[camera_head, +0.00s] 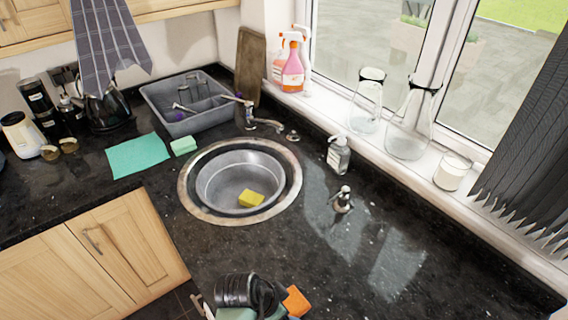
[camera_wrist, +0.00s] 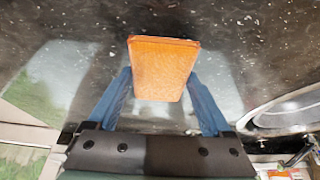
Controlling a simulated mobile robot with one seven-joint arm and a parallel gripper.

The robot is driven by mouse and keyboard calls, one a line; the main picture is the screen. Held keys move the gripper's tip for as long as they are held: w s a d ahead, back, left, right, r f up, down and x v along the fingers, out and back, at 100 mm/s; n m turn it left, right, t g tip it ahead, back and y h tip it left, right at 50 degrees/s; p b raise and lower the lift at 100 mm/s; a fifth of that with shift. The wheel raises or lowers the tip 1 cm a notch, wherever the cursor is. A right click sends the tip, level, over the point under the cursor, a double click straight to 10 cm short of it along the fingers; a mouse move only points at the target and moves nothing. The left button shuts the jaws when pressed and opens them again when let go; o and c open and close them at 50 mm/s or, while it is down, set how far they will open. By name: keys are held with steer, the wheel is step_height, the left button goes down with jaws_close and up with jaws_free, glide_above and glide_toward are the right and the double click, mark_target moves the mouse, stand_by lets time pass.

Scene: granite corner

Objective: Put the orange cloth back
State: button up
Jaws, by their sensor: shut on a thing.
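The orange cloth (camera_head: 296,302) shows at the bottom of the head view as a small flat orange piece, partly hidden by my arm. In the wrist view the orange cloth (camera_wrist: 163,68) looks like a thick folded block. My gripper (camera_wrist: 160,88) has its two blue fingers against the left and right sides of the cloth, shut on it. The cloth is over the dark speckled counter (camera_head: 225,265), near its front; I cannot tell how high above it.
A round sink (camera_head: 222,180) holds a yellow sponge (camera_head: 250,198). A teal cloth (camera_head: 137,155) and a green sponge (camera_head: 183,145) lie behind left. A soap bottle (camera_head: 339,155) and a small dispenser (camera_head: 342,200) stand right of the sink. Counter at right front is clear.

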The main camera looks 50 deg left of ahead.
steer(key=shift+f, duration=1.35)
steer(key=shift+f, duration=0.2)
steer(key=o, duration=1.1)
steer(key=shift+r, duration=0.4)
steer(key=v, duration=1.1)
steer(key=shift+s+r, duration=0.2)
steer(key=shift+r, duration=0.1)
